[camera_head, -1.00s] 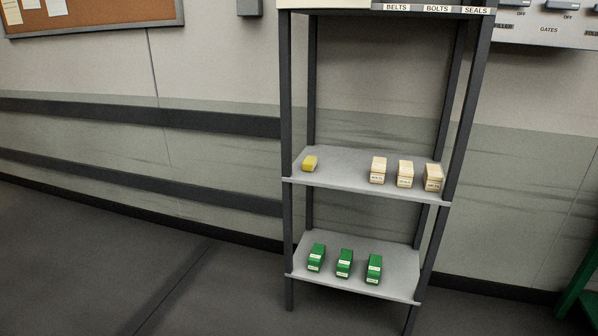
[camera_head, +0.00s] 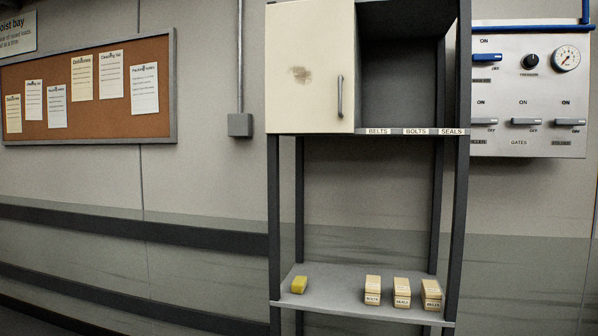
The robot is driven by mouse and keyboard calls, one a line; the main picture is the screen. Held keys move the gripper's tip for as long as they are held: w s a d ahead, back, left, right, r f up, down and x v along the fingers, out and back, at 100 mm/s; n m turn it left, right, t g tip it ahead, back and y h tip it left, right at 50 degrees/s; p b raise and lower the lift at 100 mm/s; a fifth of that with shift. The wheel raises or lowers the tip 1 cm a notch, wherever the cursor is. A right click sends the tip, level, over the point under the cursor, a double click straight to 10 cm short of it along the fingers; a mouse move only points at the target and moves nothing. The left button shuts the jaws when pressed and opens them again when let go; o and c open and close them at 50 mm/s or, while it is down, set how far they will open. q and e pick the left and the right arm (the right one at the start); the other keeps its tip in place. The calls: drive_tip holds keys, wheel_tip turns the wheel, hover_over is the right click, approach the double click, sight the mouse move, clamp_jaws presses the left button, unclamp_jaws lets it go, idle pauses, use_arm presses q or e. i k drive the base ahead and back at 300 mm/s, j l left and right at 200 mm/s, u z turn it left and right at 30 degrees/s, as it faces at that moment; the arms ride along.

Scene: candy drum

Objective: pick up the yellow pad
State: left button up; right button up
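The yellow pad (camera_head: 299,285) is a small yellow block. It lies at the left end of the grey middle shelf (camera_head: 335,299) of a dark-framed rack. Nothing covers it, and there is a clear gap between it and the boxes to its right. Neither of my grippers shows in the head view.
Three cream labelled boxes, the middle one (camera_head: 402,292) among them, stand on the shelf's right half. Above is a cabinet with a closed cream door (camera_head: 311,70) and an open compartment at right. A control panel (camera_head: 528,95) and a cork board (camera_head: 90,85) are on the wall.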

sight(299, 284)
drive_tip(key=i+l, duration=0.1)
drive_tip(key=i, duration=0.4)
drive_tip(key=i+l, duration=0.15)
drive_tip(key=i, duration=0.3)
drive_tip(key=j+u, duration=0.05)
